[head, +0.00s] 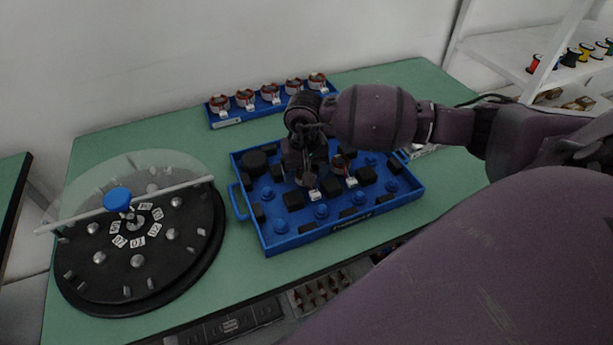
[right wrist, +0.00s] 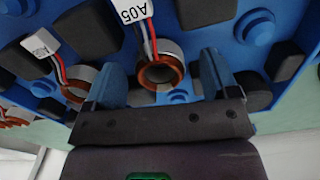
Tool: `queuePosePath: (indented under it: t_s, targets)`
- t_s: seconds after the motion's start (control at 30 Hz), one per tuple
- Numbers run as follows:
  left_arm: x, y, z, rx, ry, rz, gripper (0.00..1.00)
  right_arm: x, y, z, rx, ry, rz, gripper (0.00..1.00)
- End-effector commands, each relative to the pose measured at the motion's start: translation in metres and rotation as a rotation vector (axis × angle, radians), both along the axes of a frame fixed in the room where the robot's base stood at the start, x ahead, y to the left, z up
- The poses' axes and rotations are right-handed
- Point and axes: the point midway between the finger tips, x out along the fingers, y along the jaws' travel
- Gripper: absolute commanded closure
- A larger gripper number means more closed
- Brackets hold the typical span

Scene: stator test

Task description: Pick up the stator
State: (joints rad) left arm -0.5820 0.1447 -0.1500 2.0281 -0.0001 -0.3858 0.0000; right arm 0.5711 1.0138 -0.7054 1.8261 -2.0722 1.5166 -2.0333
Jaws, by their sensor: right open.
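My right gripper (head: 305,172) points down over the blue tray (head: 283,246). In the right wrist view its two blue fingers are apart, one on each side of a stator (right wrist: 160,73). This stator has a copper ring, coloured wires and a white tag reading A05. The gripper is open, and I cannot tell whether a finger touches the stator. A second tagged stator (right wrist: 76,82) lies left of the fingers. In the head view my gripper and wrist hide most of the stator beneath. My left gripper is not in view.
A blue rack (head: 227,122) with several stators stands at the back of the green table (head: 150,135). A black round fixture with a clear cover (head: 190,262) stands at the left. The tray holds several black blocks and blue pegs. White shelves with spools (head: 571,57) are at the right.

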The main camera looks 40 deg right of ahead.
Motion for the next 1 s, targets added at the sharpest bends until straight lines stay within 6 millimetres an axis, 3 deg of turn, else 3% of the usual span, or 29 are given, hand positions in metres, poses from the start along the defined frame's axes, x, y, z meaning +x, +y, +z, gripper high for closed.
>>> queuePosePath:
  t_s: [0.33,0.7,1.0]
  targets:
    - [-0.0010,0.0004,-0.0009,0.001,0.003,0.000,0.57,0.0000,-0.0001,-0.0065,0.001,-0.001,0.000,0.21]
    - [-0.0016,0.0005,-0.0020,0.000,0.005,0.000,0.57,0.0000,-0.0001,-0.0063,0.000,-0.001,0.000,0.77]
    - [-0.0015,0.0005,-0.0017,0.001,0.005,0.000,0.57,0.0006,-0.0003,-0.0023,0.000,-0.003,0.000,0.77]
